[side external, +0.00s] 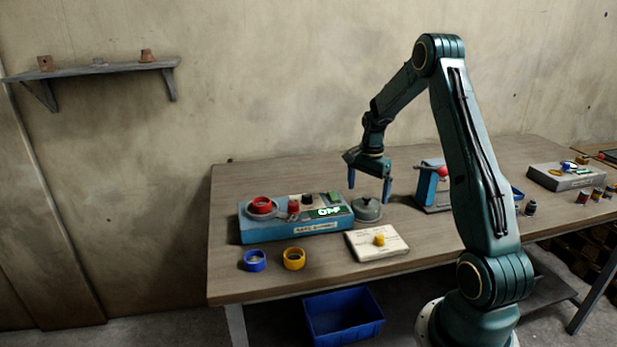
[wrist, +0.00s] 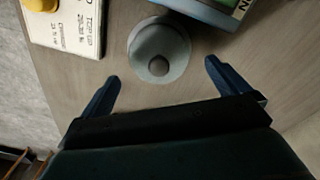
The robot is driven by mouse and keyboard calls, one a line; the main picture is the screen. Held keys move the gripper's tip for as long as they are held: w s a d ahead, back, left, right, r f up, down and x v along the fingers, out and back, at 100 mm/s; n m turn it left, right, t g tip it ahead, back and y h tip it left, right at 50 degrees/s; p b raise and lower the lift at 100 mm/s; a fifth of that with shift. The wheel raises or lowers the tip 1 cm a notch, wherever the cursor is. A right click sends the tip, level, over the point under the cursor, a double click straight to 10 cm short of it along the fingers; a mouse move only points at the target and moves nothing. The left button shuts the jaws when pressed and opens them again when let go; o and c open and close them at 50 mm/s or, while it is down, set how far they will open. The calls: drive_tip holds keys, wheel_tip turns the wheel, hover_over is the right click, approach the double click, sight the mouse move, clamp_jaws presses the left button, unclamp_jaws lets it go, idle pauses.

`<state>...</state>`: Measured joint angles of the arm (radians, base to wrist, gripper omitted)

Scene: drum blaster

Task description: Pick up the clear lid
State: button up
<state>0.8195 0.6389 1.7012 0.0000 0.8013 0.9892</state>
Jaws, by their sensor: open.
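The lid that shows here is a round grey-green, dome-like piece with a small knob (side external: 367,209), standing on the table beside the blue box's right end. I cannot tell whether it is clear. In the wrist view the lid (wrist: 160,55) lies ahead of the fingertips, roughly centred between them and apart from both. My gripper (side external: 369,186) is open and empty, its fingers pointing down above and near the lid. In the wrist view my gripper (wrist: 160,72) shows both blue fingers spread wide.
A blue box with a red ring and a green display (side external: 285,227) stands left of the lid. A white card with a yellow knob (side external: 365,250) lies in front. Blue (side external: 255,261) and yellow (side external: 294,259) rings sit near the front edge. A blue-grey device (side external: 430,188) stands to the right.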

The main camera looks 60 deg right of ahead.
sight(367, 196)
drive_tip(key=shift+f, duration=2.65)
drive_tip(key=c, duration=1)
drive_tip(key=shift+r, duration=0.2)
wheel_tip(367, 196, up, 20)
drive_tip(key=shift+f, duration=0.15)
drive_tip(key=shift+a, duration=0.1)
